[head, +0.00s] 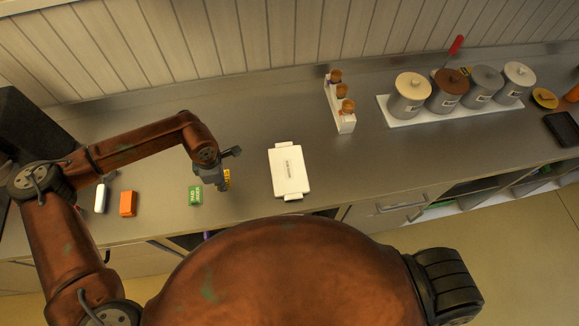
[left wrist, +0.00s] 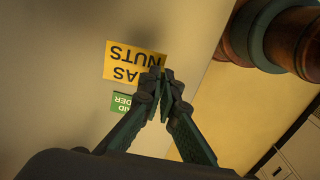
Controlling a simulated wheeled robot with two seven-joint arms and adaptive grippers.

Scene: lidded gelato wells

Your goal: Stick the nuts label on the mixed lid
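The nuts label (left wrist: 130,62) is a flat yellow piece with dark lettering ending in "AS NUTS", upside down in the left wrist view. In the head view the nuts label (head: 227,178) shows as a small yellow patch beside my left gripper (head: 214,182). Several round wells stand at the back right, with a cream lid (head: 413,85), a brown lid (head: 452,80), a grey lid (head: 487,76) and a white lid (head: 520,72). I cannot tell which is the mixed lid. My right gripper is not visible.
A white box (head: 288,170) lies right of my left gripper. A cone holder (head: 340,105) stands behind.

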